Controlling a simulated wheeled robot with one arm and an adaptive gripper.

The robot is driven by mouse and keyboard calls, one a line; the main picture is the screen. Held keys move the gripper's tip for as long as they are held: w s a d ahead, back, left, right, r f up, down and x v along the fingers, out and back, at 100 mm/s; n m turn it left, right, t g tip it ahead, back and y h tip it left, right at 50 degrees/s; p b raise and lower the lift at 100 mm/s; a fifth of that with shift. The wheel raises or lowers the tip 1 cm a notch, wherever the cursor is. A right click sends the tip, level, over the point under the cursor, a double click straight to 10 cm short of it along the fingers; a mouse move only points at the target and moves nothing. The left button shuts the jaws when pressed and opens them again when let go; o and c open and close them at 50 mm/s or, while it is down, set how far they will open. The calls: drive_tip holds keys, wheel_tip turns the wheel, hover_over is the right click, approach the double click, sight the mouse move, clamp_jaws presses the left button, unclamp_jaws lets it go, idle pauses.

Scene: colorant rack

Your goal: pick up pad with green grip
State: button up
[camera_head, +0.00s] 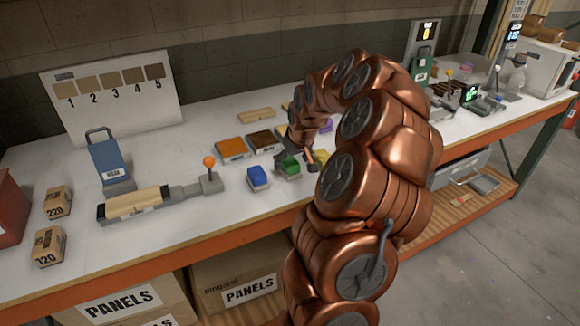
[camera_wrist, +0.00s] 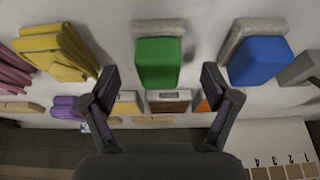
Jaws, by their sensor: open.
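The pad with the green grip (camera_head: 289,167) lies on the white bench top, just right of the pad with the blue grip (camera_head: 258,177). In the wrist view its green grip (camera_wrist: 157,62) sits on a pale grey pad and shows between and beyond my fingertips. My gripper (camera_head: 297,160) is just above and at the far side of the green pad in the head view, partly hidden by my arm. In the wrist view my gripper (camera_wrist: 160,88) has its two fingers spread with nothing between them. I cannot tell how high it is above the bench.
The blue-grip pad (camera_wrist: 260,60) is close on one side and folded yellow cloths (camera_wrist: 60,50) on the other. Orange (camera_head: 231,148) and brown (camera_head: 263,139) trays lie behind.

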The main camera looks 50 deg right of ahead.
sight(291, 162)
drive_tip(key=shift+p+x, duration=0.55)
drive_tip(key=shift+x, duration=1.25)
drive_tip(key=shift+d, duration=0.1)
drive_tip(key=c, duration=1.2)
drive_tip(key=shift+r, duration=0.1)
drive_tip(key=shift+c, duration=0.2)
drive_tip(key=shift+r+b, duration=0.85)
drive_tip(key=shift+r, duration=0.65)
drive_tip(key=shift+s+r, duration=0.2)
drive_tip(key=s+a+b, duration=0.2)
drive_tip(key=s, duration=0.5)
drive_tip(key=s+a+r+b, duration=0.1)
drive_tip(key=s+a+b, duration=0.2)
drive_tip(key=s, duration=0.4)
drive_tip(key=shift+s+a+r, duration=0.15)
drive_tip(key=shift+s+r, duration=0.1)
drive_tip(key=shift+s, duration=0.15)
